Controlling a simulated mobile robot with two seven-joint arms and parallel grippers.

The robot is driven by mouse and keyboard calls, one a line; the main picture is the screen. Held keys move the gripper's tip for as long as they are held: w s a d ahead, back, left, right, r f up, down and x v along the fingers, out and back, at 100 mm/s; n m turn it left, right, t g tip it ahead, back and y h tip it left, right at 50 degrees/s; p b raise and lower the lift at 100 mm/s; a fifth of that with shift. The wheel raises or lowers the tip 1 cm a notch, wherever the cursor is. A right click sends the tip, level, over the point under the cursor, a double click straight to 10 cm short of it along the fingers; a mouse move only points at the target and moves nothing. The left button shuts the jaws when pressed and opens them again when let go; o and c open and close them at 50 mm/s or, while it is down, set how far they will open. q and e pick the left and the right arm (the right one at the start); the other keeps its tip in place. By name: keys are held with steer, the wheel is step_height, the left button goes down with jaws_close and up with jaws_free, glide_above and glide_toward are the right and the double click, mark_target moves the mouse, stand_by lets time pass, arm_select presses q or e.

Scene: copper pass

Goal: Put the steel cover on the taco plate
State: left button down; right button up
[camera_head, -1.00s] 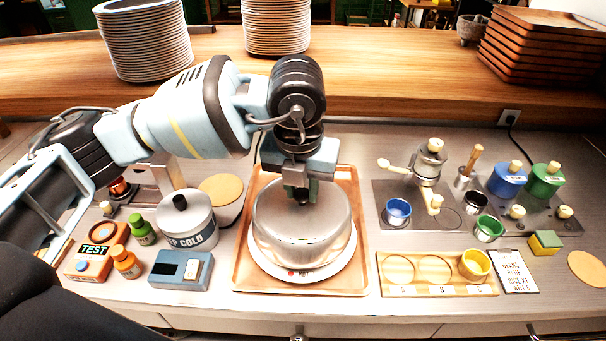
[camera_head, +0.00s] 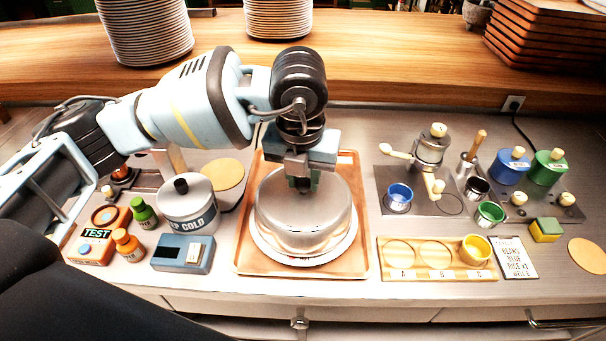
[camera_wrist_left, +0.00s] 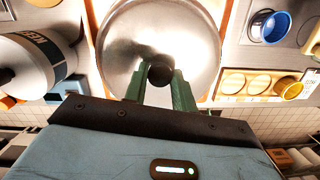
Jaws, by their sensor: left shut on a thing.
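The steel cover (camera_head: 303,220) is a shiny dome over the white plate (camera_head: 262,246), whose rim shows around its lower edge. The plate stands on the wooden tray (camera_head: 245,262). Any taco under the cover is hidden. My left gripper (camera_head: 302,186) is above the cover's top, shut on its knob. In the left wrist view the gripper (camera_wrist_left: 160,82) has its green fingers on both sides of the dark knob (camera_wrist_left: 160,74), with the cover (camera_wrist_left: 160,30) beyond. In the head view I cannot tell whether the cover rests fully on the plate. My right gripper is not in view.
Left of the tray stand a "KEEP COLD" pot (camera_head: 188,212), a blue device (camera_head: 183,253) and small bottles. Right of it are a lettered wooden rack (camera_head: 437,272) with a yellow cup (camera_head: 475,249), and a grinder (camera_head: 430,150). Plate stacks (camera_head: 147,30) stand on the back shelf.

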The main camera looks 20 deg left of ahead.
arm_select(q)
steer(key=shift+f, duration=0.35)
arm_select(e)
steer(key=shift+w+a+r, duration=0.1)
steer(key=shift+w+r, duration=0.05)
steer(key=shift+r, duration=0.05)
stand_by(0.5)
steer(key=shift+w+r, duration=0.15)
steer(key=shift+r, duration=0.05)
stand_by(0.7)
arm_select(q)
steer(key=c, duration=1.1)
jaws_free()
steer(key=shift+f, duration=0.1)
steer(key=shift+o, duration=0.7)
steer(key=o, duration=0.5)
steer(key=shift+c, duration=0.2)
